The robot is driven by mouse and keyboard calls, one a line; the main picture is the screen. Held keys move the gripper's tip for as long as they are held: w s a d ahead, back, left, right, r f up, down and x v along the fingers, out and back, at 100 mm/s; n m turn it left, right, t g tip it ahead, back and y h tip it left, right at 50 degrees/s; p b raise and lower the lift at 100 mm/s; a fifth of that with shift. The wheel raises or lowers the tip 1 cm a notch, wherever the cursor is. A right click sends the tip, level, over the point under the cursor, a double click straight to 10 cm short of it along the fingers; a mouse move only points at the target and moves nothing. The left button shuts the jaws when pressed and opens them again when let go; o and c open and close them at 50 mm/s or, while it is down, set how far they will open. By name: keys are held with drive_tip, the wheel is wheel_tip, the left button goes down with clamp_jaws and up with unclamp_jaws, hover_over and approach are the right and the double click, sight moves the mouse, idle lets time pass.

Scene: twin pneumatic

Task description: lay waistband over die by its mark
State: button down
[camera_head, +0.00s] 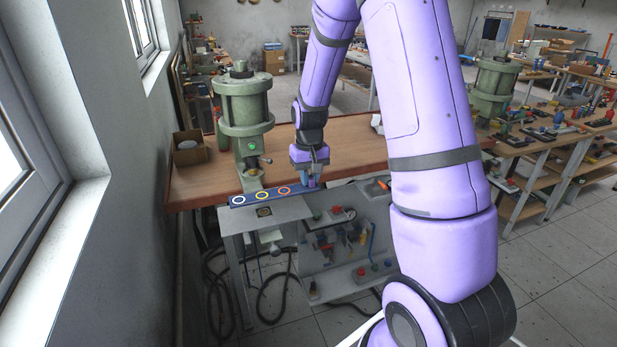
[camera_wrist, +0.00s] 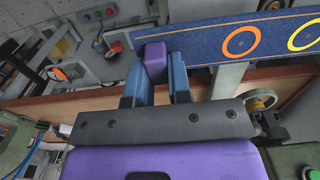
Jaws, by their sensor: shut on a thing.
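The waistband is a long dark blue strip (camera_head: 249,198) with a white, a yellow and an orange ring along it, held out roughly level in front of the green press. In the wrist view the waistband (camera_wrist: 200,48) runs off to the right, with its orange and yellow rings showing. My gripper (camera_head: 313,180) is shut on a purple piece (camera_wrist: 155,62) at the waistband's right end; its blue fingers stand either side of it.
The green press (camera_head: 244,115) stands behind the strip at the wooden bench (camera_head: 205,180). A grey stand (camera_head: 280,216) and a panel of coloured parts (camera_head: 345,250) are in front. A cardboard box (camera_head: 189,150) sits left. A second press (camera_head: 492,88) stands at right.

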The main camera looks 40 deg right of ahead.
sight(309, 189)
drive_tip(key=shift+f, duration=0.1)
drive_tip(key=shift+f, duration=2.1)
drive_tip(key=shift+f, duration=0.3)
drive_tip(key=c, duration=1)
unclamp_jaws()
drive_tip(key=shift+r, duration=0.1)
wheel_tip(309, 189, up, 10)
drive_tip(key=shift+f, duration=0.1)
drive_tip(key=shift+r, duration=0.4)
